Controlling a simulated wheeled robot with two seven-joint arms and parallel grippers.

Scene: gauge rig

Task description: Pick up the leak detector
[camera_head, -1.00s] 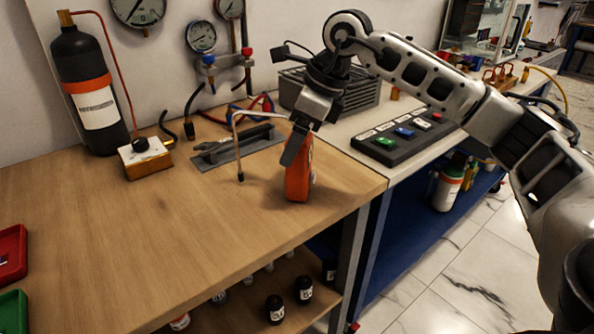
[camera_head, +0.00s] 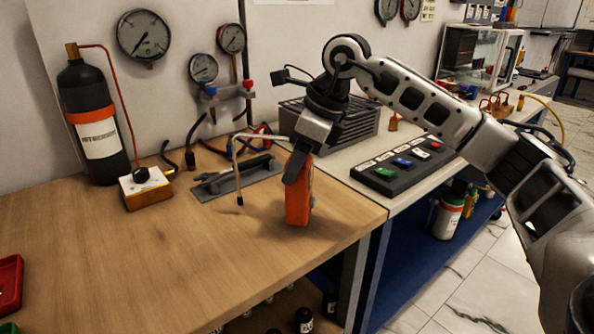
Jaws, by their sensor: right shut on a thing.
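The leak detector (camera_head: 299,201) is an orange upright box with a thin pale bent probe (camera_head: 236,160) that hangs down to a dark tip on its left. My right gripper (camera_head: 300,166) points down from above and is shut on the upper part of the detector. The grip hides the detector's top. Its base is at or very slightly above the wooden bench top (camera_head: 130,260), near the right front corner; I cannot tell whether it touches. My left gripper is not in view.
A grey tray (camera_head: 212,190) lies behind the detector. A button panel (camera_head: 375,184) is to the right, and a finned grey box (camera_head: 345,128) stands behind. A black cylinder (camera_head: 90,140) and a small knobbed box (camera_head: 150,194) stand left.

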